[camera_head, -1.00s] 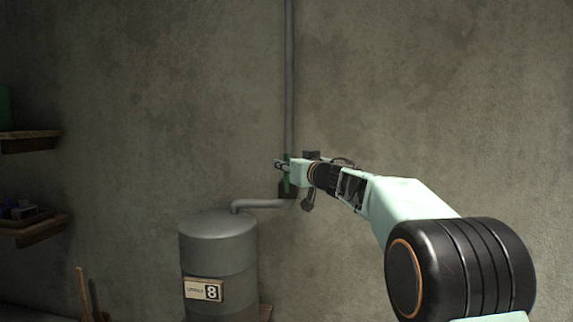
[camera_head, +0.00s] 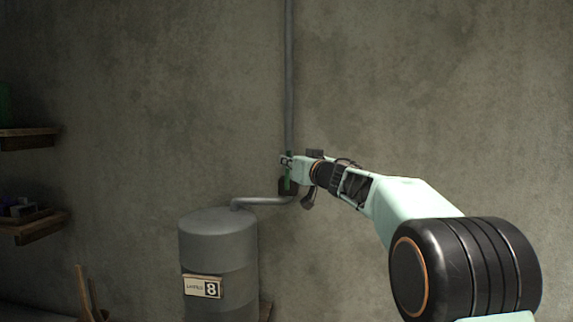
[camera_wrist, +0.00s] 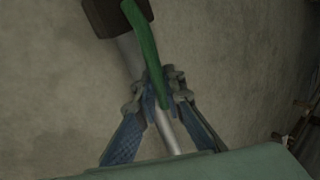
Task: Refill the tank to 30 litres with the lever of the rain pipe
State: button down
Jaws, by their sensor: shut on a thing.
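The grey tank (camera_head: 218,245) stands against the wall at lower centre. Its label plate (camera_head: 203,287) shows the digit 8. The grey rain pipe (camera_head: 290,75) runs down the wall, and a bent spout leads from it into the tank top. The green lever (camera_head: 287,172) sits on a dark valve block (camera_head: 287,188) on the pipe. My gripper (camera_head: 286,160) is at the lever's upper part. In the wrist view my gripper (camera_wrist: 160,88) is shut on the green lever (camera_wrist: 143,38), with the dark block (camera_wrist: 105,15) beyond. The lever stands nearly upright in the head view.
Wooden shelves (camera_head: 35,232) with small items are on the left wall side. Wooden sticks (camera_head: 84,290) lean at lower left, near the tank. The wall right of the pipe is bare, apart from my arm in front of it.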

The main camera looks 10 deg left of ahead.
jog(key=d+f+m+t+h+b, duration=0.7)
jog(key=m+t+b, duration=0.2)
jog(key=m+b, duration=1.1)
jog(key=b, duration=0.3)
jog(key=shift+d+f+h, duration=0.2)
jog(key=shift+d+h, duration=0.1)
jog(key=shift+d, duration=0.1)
jog(key=shift+s+m, duration=0.1)
jog(key=shift+m, duration=0.2)
jog(key=c, duration=2)
grip_release()
jog(key=shift+s, duration=0.1)
jog(key=shift+v, duration=5.95)
